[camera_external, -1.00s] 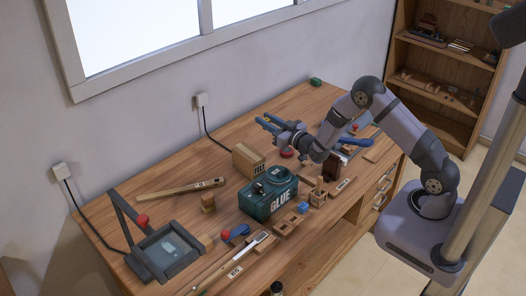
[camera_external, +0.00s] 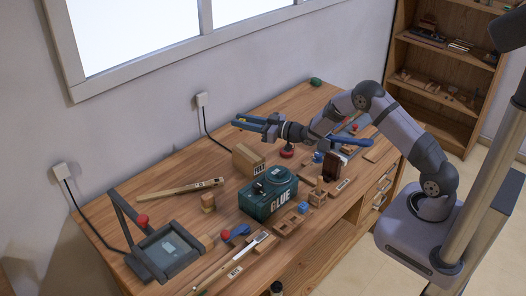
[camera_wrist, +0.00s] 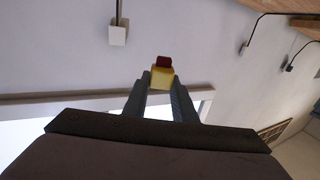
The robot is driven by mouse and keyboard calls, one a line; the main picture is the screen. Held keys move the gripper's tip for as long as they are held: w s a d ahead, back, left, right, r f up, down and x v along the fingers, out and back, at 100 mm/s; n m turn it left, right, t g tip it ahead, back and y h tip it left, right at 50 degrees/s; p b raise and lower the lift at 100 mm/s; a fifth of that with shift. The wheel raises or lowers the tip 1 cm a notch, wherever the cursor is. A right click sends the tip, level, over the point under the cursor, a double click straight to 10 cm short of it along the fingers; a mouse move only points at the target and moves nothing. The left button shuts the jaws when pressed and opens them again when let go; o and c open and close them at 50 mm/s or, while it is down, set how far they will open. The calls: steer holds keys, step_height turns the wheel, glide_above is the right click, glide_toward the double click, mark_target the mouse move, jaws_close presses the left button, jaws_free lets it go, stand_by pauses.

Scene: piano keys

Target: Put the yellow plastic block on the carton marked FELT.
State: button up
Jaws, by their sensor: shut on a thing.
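The yellow block (camera_wrist: 160,79) is between my two fingertips in the wrist view, with a small dark red piece (camera_wrist: 164,62) at its far end. I cannot tell whether the two are joined. My gripper (camera_external: 240,122) is shut on the yellow block and is raised above the bench; the block is not clear in the external view. The brown carton marked FELT (camera_external: 246,160) stands on the bench, below my gripper and slightly to the right in the picture. Its marking faces the right side.
A dark green GLUE container (camera_external: 266,199) stands in front of the carton. A grey frame (camera_external: 165,251) is at the left end. A wall socket (camera_external: 202,99) is behind.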

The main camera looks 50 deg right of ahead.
steer(key=shift+f+p, duration=0.45)
steer(key=shift+f, duration=1.6)
steer(key=shift+f, duration=0.1)
steer(key=shift+f+p, duration=0.55)
steer(key=shift+f, duration=1.45)
steer(key=shift+f, duration=0.2)
steer(key=o, duration=1)
steer(key=shift+r, duration=0.1)
